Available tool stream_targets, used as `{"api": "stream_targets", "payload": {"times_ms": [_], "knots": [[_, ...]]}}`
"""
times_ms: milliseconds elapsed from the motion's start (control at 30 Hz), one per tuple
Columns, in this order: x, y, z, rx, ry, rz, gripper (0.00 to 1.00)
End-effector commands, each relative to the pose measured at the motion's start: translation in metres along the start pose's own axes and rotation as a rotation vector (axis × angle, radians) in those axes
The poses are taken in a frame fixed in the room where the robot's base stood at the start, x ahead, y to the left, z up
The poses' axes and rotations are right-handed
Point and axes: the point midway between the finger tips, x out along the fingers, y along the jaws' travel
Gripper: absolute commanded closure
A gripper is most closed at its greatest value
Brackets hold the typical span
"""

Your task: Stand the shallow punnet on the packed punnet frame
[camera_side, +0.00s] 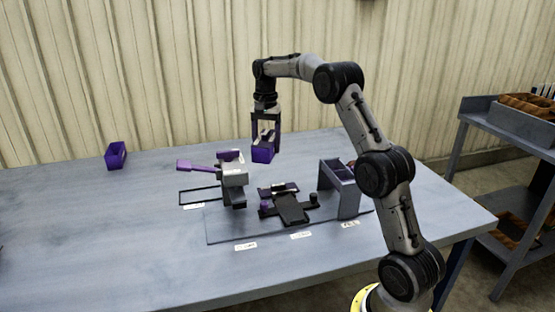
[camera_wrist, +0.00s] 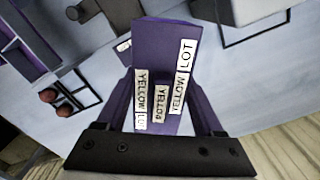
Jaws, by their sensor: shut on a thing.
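My gripper (camera_side: 265,128) is shut on a purple punnet (camera_side: 262,155) and holds it in the air above the back of the table. In the wrist view the punnet (camera_wrist: 165,45) fills the middle between my fingers (camera_wrist: 165,105), with several white labels reading YELLOW and LOT. Whether it is the shallow one I cannot tell from its visible side. A thin black rectangular outline (camera_side: 183,198) lies flat on the table at left, with a small label at its front; it looks like the packed punnet frame. It appears empty, and the held punnet is apart from it.
Another purple punnet (camera_side: 116,155) stands at the far left. A dark tilting fixture (camera_side: 290,207) and a grey chute (camera_side: 340,188) stand to the right. Reddish potatoes (camera_wrist: 67,112) show in the wrist view.

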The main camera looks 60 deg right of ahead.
Motion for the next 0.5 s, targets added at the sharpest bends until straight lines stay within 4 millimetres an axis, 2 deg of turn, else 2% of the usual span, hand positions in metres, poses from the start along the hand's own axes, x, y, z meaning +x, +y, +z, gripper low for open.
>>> {"api": "stream_targets", "payload": {"times_ms": [100,200,367,500], "knots": [[-0.004,-0.016,-0.014,0.107,0.001,-0.002,0.84],[-0.004,-0.032,-0.019,0.201,0.001,-0.002,0.84],[0.005,-0.064,-0.014,0.356,0.000,-0.001,0.84],[0.018,-0.095,-0.001,0.493,0.000,-0.001,0.84]]}}
